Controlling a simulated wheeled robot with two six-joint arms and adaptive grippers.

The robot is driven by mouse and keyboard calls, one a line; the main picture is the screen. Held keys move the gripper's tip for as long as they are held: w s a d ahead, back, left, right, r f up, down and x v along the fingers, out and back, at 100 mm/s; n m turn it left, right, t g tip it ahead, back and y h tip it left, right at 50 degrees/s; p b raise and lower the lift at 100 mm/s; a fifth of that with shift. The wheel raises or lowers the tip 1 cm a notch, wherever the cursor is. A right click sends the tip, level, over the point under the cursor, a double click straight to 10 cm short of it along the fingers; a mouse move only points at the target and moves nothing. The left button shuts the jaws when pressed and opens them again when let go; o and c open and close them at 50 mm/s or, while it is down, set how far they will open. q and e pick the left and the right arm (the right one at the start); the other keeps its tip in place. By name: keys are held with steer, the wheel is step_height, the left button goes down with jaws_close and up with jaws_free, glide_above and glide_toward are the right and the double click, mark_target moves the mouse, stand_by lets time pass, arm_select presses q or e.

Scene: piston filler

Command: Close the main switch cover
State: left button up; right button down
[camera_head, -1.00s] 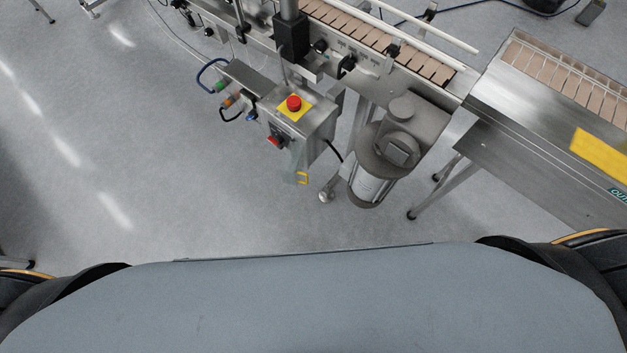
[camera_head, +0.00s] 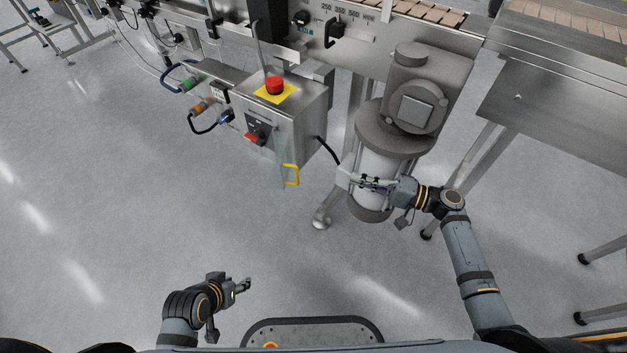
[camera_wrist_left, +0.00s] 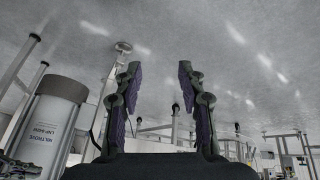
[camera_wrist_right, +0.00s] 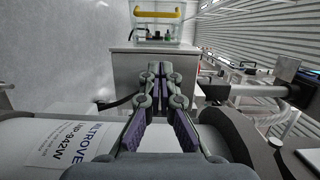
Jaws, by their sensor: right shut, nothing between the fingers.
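The main switch cover (camera_head: 281,160) is a clear flap with a yellow handle (camera_head: 292,174). It hangs down open at the front of the steel control box (camera_head: 295,118), below the red-handled main switch (camera_head: 255,135). The yellow handle (camera_wrist_right: 157,12) also shows at the top of the right wrist view, beyond my fingers. My right gripper (camera_head: 348,179) is shut and empty, in front of the motor and to the right of the handle, apart from it. My left gripper (camera_head: 247,285) is open and empty, low over the floor; its spread fingers (camera_wrist_left: 159,72) show in the left wrist view.
A red emergency button (camera_head: 275,85) on a yellow plate tops the box. The cylindrical motor (camera_head: 385,165) stands close beside my right gripper. The conveyor (camera_head: 410,25) runs behind. A black cable (camera_head: 328,150) leaves the box's right side.

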steer(key=x, duration=0.5)
steer(key=b, duration=0.1)
glide_toward(286, 161)
steer(key=w+d+f, duration=0.1)
steer(key=w+f, duration=0.1)
arm_select(q)
steer(key=w+r+t, duration=0.5)
steer(key=w+r, duration=0.1)
steer(key=w, duration=0.3)
steer(key=shift+w+a+r, duration=0.15)
steer(key=shift+a+r, duration=0.1)
steer(key=shift+a, duration=0.1)
arm_select(e)
steer(key=a, duration=0.1)
steer(key=s+a, duration=0.1)
steer(key=a, duration=0.1)
steer(key=shift+s+a, duration=0.3)
steer(key=shift+s, duration=0.05)
